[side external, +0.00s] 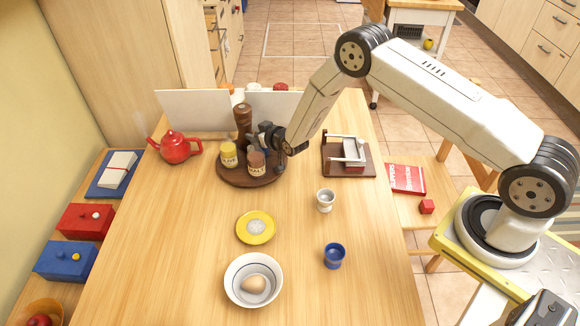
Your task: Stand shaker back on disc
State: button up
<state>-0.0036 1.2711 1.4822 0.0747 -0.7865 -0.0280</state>
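The dark brown round disc (235,180) lies on the table's far half. On it stand a tall brown pepper mill (243,120), a yellow-lidded labelled jar (229,155) and a brown-lidded labelled jar (257,164); all look upright. I cannot tell which of these, if any, is the shaker. My gripper (265,147) is over the disc's right part, close behind the brown-lidded jar and right of the mill. Its fingers are small and partly hidden among these things. I cannot see whether it holds anything.
A red teapot (173,147) stands left of the disc, white panels (195,110) behind it. A dark board with a white frame (348,155) lies right. Nearer are an egg cup (325,200), yellow saucer (242,237), blue cup (334,256) and white bowl (233,290). The table's front right is clear.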

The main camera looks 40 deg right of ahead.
jog(key=o, duration=0.3)
jog(key=shift+r, duration=0.2)
jog(key=shift+v, duration=6)
jog(key=s+r+g, duration=0.3)
jog(key=s+r, duration=0.1)
jog(key=s, duration=0.4)
jog(key=s+r+g, duration=0.4)
jog(key=s, duration=0.4)
jog(key=s+r+g, duration=0.3)
jog(key=s+r, duration=0.2)
jog(key=s, duration=0.3)
jog(key=shift+n+g+y, duration=0.3)
jog(key=shift+g+y, duration=0.1)
